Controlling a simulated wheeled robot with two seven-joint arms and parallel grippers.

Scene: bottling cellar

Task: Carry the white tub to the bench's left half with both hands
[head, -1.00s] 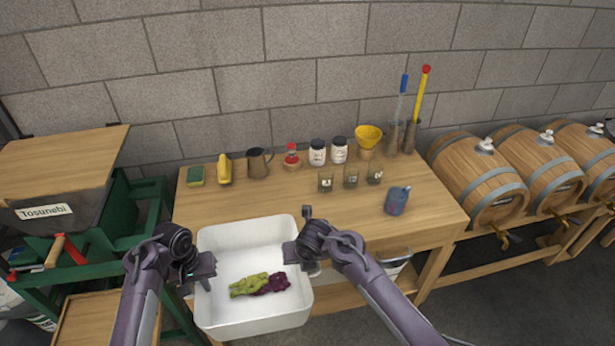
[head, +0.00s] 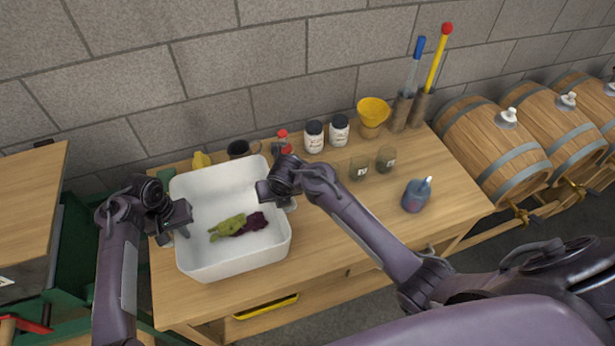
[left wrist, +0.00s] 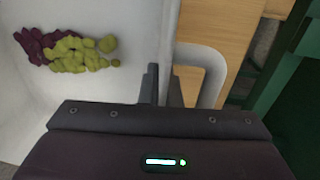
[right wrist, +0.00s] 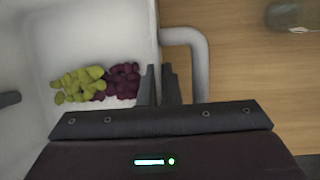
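The white tub (head: 235,262) is level over the bench's left half, between my two grippers. Green grapes (head: 228,227) and dark purple grapes (head: 252,222) lie inside. My left gripper (head: 176,226) is shut on the tub's left side, with its fingers at the wall beside the looped handle (left wrist: 212,68). My right gripper (head: 284,197) is shut on the right side, beside the other handle (right wrist: 200,60). The bench (head: 340,235) is wooden. The tub's underside is hidden, so I cannot tell whether it touches the bench top.
Behind the tub stand a yellow bottle (head: 201,160), a dark jug (head: 240,149) and a red-topped item (head: 283,137), partly hidden. Jars (head: 314,137), glasses (head: 359,168), a yellow funnel (head: 373,112) and a blue jug (head: 415,196) stand right. The bench's front middle is clear.

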